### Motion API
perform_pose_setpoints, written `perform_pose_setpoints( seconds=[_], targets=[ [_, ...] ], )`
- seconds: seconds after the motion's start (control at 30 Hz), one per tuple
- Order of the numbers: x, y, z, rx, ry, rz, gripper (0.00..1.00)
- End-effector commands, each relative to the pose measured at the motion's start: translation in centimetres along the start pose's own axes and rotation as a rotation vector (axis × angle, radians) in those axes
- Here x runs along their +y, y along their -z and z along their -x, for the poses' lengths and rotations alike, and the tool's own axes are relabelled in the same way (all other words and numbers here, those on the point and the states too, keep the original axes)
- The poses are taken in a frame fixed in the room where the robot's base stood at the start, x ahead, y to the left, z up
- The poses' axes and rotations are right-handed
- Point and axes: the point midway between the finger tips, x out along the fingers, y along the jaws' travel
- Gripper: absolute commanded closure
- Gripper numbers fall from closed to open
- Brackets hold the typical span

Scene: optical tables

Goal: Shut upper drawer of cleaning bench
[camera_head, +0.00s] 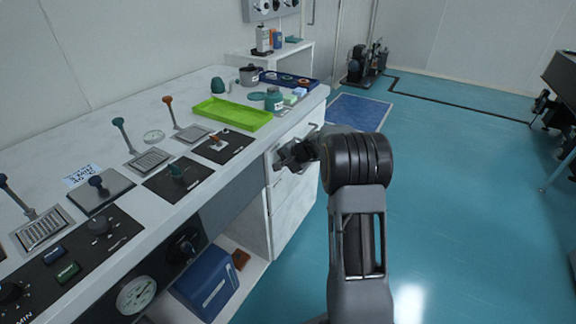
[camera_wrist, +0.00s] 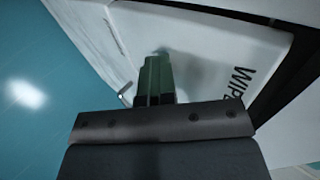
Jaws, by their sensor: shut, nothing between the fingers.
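The cleaning bench (camera_head: 185,84) is a long white bench on the left in the head view. The white front of its upper drawer (camera_head: 303,130) is near the right end, partly hidden by my arm. In the wrist view the drawer front (camera_wrist: 212,52) carries dark lettering, partly readable as "WIPE". A dark gap runs along its edge there. My gripper (camera_head: 281,158) is shut and empty at the drawer front. Its fingertips (camera_wrist: 156,62) point at the white panel in the wrist view and look close to or touching it; contact is not certain.
A green tray (camera_head: 232,114) and a dark blue tray (camera_head: 290,80) with small items stand on the bench top. Lower drawers (camera_head: 292,205) are below. A blue box (camera_head: 208,282) sits on the shelf under the bench.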

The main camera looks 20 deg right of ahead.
Motion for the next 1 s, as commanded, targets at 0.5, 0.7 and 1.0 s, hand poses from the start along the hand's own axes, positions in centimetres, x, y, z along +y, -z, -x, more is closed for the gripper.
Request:
perform_pose_setpoints(
  seconds=[0.5,0.7,1.0],
  targets=[
    [-0.8,-0.2,-0.5,-0.001,0.009,0.005,1.0],
    [0.1,-0.1,0.2,-0.002,0.009,0.007,1.0],
    [1.3,0.1,5.3,-0.004,0.006,0.01,1.0]
  ],
)
